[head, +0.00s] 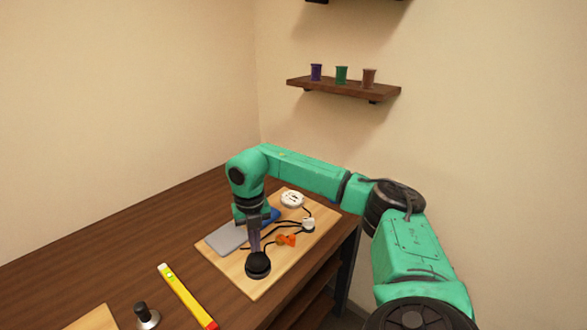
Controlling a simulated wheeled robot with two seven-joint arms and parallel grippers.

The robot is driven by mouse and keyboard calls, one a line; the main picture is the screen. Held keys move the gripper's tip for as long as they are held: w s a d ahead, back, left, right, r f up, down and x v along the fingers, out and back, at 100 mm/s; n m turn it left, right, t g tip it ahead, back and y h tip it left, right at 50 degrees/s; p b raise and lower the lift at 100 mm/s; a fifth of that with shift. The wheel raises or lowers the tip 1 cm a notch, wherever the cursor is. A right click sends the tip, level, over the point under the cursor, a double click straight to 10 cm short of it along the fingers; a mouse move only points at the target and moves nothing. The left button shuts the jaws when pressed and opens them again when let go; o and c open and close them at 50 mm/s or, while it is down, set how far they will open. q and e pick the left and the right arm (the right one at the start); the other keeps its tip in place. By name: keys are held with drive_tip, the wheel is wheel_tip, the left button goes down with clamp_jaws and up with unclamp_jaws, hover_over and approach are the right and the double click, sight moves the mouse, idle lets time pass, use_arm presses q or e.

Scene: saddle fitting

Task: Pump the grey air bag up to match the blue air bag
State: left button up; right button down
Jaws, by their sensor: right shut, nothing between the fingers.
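The grey air bag (226,238) lies flat on a light wooden board (283,267) on the table. The blue air bag (273,214) lies beyond it, partly hidden by my right gripper. A round black pump bulb (258,266) sits at the board's near edge. An orange valve piece (287,240) lies to its right with dark hoses. My right gripper (254,247) points down, shut and empty, just above the bulb in the picture. I cannot tell whether its tips touch the bulb. My left gripper is not in view.
A white round gauge (292,199) and a smaller white fitting (308,224) are on the board. A yellow level with a red end (187,296) and a black-knobbed metal piece (145,316) lie nearer. A wall shelf (343,89) holds three cups. The table's left is clear.

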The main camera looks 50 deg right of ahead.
sight(256, 255)
drive_tip(key=shift+f, duration=0.1)
drive_tip(key=shift+f+b, duration=1.1)
drive_tip(key=shift+f, duration=0.5)
drive_tip(key=shift+r, duration=0.15)
wheel_tip(256, 255, up, 3)
drive_tip(key=p, duration=0.3)
drive_tip(key=shift+r, duration=0.2)
drive_tip(key=shift+f, duration=0.1)
drive_tip(key=shift+f, duration=0.1)
